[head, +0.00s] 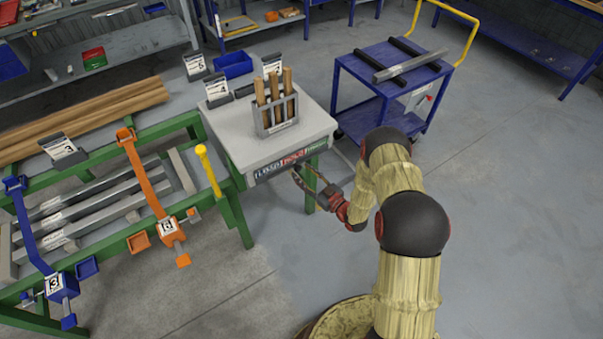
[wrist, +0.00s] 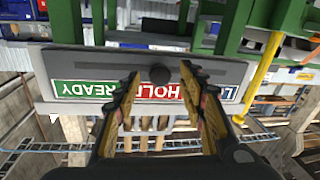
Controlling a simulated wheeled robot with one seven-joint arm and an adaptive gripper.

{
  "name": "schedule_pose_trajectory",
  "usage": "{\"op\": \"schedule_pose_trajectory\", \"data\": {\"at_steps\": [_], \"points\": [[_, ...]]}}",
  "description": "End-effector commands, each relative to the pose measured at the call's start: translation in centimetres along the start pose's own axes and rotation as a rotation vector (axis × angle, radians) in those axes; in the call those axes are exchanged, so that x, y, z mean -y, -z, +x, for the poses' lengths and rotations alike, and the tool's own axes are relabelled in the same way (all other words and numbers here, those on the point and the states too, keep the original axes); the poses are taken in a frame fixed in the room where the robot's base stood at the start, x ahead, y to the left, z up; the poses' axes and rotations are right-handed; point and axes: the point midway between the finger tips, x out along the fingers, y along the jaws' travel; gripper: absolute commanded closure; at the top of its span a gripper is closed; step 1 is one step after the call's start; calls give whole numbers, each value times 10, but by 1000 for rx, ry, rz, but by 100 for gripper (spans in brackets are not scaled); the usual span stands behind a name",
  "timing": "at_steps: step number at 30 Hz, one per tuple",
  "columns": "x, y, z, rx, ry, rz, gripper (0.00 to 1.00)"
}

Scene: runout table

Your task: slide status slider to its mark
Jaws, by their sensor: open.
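The status strip (wrist: 95,88) is on the front edge of the grey-topped table and also shows in the head view (head: 283,163). It has a blue section, a red HOLD section and a green READY section, and looks upside down in the wrist view. A dark round slider knob (wrist: 159,74) sits at the red HOLD section. My gripper (wrist: 161,86) is open, its fingertips on either side of the knob with a visible gap. In the head view my gripper (head: 308,182) is just below and in front of the strip. A small white triangle (wrist: 54,118) shows beside the green end.
A rack with wooden dowels (head: 277,108) stands on the table. A green-framed stand with orange stops (head: 146,185) and a yellow post (head: 208,170) is to the left. A blue cart (head: 385,75) stands behind on the right. The floor at right is clear.

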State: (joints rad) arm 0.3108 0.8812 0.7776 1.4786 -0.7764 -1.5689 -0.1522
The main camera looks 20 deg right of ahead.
Motion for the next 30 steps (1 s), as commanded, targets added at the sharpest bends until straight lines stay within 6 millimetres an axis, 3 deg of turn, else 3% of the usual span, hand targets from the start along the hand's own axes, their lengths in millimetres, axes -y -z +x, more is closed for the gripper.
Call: {"op": "schedule_pose_trajectory", "data": {"at_steps": [5, 14, 30], "points": [[0, 0, 14, 1, 1, -1, 59], [0, 0, 16, 1, -1, 0, 59], [0, 0, 16, 1, 0, 0, 90]]}}
